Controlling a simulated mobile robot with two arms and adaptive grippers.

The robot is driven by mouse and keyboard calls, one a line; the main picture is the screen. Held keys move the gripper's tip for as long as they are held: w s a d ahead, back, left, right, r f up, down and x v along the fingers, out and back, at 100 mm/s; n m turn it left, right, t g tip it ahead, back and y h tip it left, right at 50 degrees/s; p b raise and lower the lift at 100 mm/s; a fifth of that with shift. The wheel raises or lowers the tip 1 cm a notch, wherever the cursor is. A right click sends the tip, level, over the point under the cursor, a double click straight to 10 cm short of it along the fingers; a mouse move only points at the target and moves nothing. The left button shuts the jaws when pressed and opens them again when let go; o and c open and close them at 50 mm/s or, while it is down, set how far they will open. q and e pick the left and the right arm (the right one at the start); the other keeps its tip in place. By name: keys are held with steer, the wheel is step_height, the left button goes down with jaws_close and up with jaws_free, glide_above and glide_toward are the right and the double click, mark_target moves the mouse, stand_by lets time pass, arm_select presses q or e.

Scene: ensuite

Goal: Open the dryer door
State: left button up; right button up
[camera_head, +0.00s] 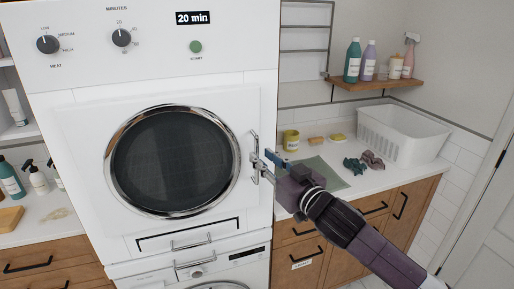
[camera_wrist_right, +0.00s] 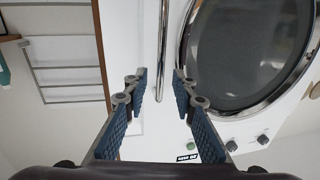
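The dryer door (camera_head: 85,135) is a white panel with a round dark window in a chrome ring, on the white dryer (camera_head: 235,40). It looks closed. Its chrome vertical handle (camera_head: 253,145) is on the door's right side. My right gripper (camera_head: 264,166) reaches in from the right, its fingertips at the handle's lower part. In the right wrist view the two blue-padded fingers are apart, and the handle bar (camera_wrist_right: 163,45) runs into the gap between them. I cannot tell whether either finger touches it. My left gripper is not in view.
Right of the dryer a counter (camera_head: 325,155) holds a yellow jar (camera_head: 291,140), cloths (camera_head: 371,160) and a white basket (camera_head: 405,130). A shelf with bottles (camera_head: 368,62) is above. A second machine (camera_head: 240,262) stands below the dryer. More bottles (camera_head: 38,180) are at left.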

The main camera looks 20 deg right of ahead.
steer(key=shift+p+x, duration=0.5)
steer(key=shift+x, duration=1.45)
steer(key=shift+c, duration=0.5)
jaws_close()
